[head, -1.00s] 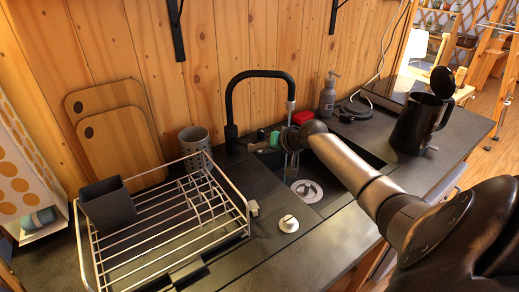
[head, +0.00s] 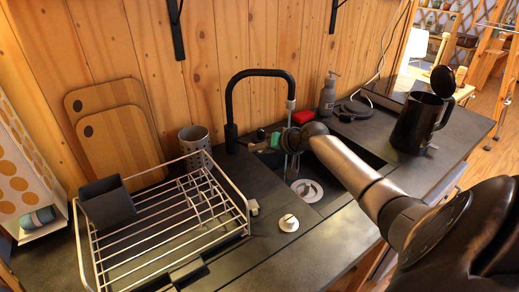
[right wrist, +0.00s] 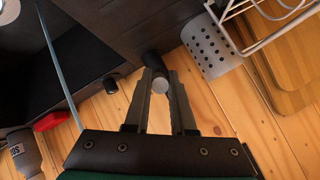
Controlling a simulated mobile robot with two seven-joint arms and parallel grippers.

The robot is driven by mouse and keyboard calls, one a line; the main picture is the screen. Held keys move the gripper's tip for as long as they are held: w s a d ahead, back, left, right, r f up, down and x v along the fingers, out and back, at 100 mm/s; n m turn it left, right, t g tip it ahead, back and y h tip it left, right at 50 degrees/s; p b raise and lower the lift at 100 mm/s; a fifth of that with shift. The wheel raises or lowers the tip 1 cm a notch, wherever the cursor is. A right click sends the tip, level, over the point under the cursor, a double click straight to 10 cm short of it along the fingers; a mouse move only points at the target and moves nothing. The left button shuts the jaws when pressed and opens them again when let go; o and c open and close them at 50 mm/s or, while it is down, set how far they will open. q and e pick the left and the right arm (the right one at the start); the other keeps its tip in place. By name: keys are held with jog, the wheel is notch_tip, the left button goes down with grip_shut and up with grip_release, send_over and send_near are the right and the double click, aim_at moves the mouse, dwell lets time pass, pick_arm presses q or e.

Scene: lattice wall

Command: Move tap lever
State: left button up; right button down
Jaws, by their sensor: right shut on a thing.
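The black tap (head: 231,120) rises at the back of the sink, its spout arching to the right. A thin, pale stream like water shows below the spout in the head view, and as a thin blue-grey line (right wrist: 58,62) in the right wrist view. My right gripper (head: 250,147) is at the tap's base, partly hidden by my wrist. In the right wrist view, its fingers (right wrist: 159,82) are shut on the short, dark tap lever (right wrist: 153,61), whose round grey end shows between them. My left gripper is out of view.
A wire dish rack (head: 150,240) stands left of the sink (head: 318,200), with a perforated grey cup (head: 194,143) behind it. A red sponge (head: 302,117), a grey soap bottle (head: 327,96) and a black kettle (head: 417,122) stand to the right.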

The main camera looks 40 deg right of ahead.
jog(key=shift+s+f+t+b, duration=0.25)
jog(key=shift+f+t+b, duration=0.35)
jog(key=shift+f+b, duration=0.65)
jog(key=shift+s+f+t+b, duration=0.2)
jog(key=shift+f+t+b, duration=0.4)
jog(key=shift+b, duration=1.15)
jog(key=shift+f+t+b, duration=0.2)
jog(key=shift+t+b, duration=0.1)
jog(key=shift+b, duration=0.6)
jog(key=c, duration=0.8)
grip_release()
jog(key=shift+o, duration=0.2)
jog(key=shift+s, duration=0.15)
jog(key=p+v, duration=0.2)
jog(key=v, duration=1.3)
jog(key=shift+a, duration=0.15)
